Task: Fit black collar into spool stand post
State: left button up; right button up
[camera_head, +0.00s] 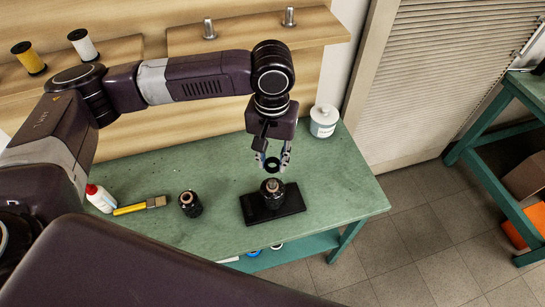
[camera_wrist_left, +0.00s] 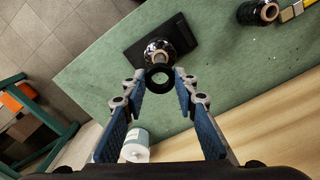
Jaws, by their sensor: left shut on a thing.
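My left gripper (camera_head: 272,160) hangs above the green bench, fingers pointing down, shut on the black collar (camera_head: 272,164). The collar is a small dark ring; in the left wrist view the black collar (camera_wrist_left: 159,77) sits between the blue-padded fingertips (camera_wrist_left: 160,85). Below it, a black spool (camera_head: 272,190) stands upright on a dark flat stand base (camera_head: 291,200). My right gripper is not in view.
Another black spool (camera_head: 190,203) stands left on the green bench (camera_head: 235,170). A white jar (camera_head: 323,120) stands at the back right. Shelves hold yellow and white spools.

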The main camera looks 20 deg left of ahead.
pick_arm(q)
jog(key=shift+f+b, duration=0.4)
jog(key=shift+f, duration=2.45)
jog(key=shift+p, duration=0.7)
jog(key=shift+p, duration=0.7)
jog(key=shift+p, duration=0.6)
